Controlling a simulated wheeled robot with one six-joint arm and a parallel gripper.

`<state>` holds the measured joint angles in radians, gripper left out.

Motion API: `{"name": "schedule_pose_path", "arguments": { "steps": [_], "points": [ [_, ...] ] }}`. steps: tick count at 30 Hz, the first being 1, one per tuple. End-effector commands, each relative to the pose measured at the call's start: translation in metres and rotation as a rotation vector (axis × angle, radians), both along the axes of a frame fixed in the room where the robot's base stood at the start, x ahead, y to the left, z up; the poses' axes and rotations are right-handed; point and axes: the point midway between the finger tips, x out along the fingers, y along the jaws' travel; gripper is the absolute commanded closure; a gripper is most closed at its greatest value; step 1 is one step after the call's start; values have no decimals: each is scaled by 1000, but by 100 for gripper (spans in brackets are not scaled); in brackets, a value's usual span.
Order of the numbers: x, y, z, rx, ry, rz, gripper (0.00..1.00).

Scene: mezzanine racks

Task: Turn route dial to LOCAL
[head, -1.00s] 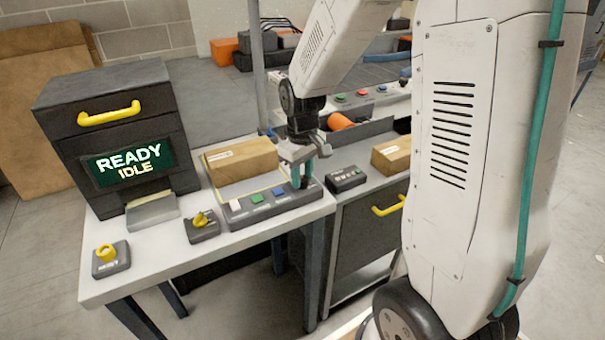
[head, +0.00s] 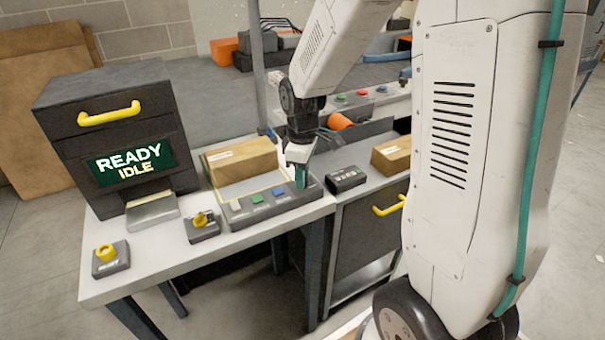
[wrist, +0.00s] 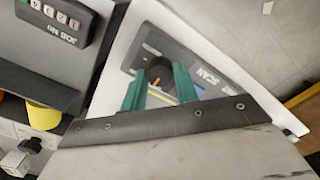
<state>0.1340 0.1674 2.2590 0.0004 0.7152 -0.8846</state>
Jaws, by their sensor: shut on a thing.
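My gripper (head: 300,178) points down at the right end of the grey button panel (head: 237,217) on the white table. In the wrist view my green fingertips (wrist: 160,85) are on either side of a round black dial (wrist: 158,70) with an orange mark, and the gripper is shut on it. The dial is hidden behind the gripper in the head view.
White, green and blue buttons (head: 257,199) lie left of my gripper. A cardboard box (head: 240,160) stands behind the panel. Two yellow knobs (head: 106,253) (head: 201,219) sit farther left. A display (head: 130,163) reads READY IDLE. A small black keypad (head: 346,179) is close on the right.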

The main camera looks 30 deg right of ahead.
Motion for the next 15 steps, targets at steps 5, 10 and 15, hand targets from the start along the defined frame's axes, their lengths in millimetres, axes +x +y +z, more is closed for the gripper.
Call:
{"name": "schedule_pose_path", "arguments": {
  "steps": [5,10,15],
  "points": [
    [1,0,1,-1,-2,2,93],
    [1,0,1,-1,-2,2,62],
    [0,0,0,-1,-1,1,49]
  ]
}}
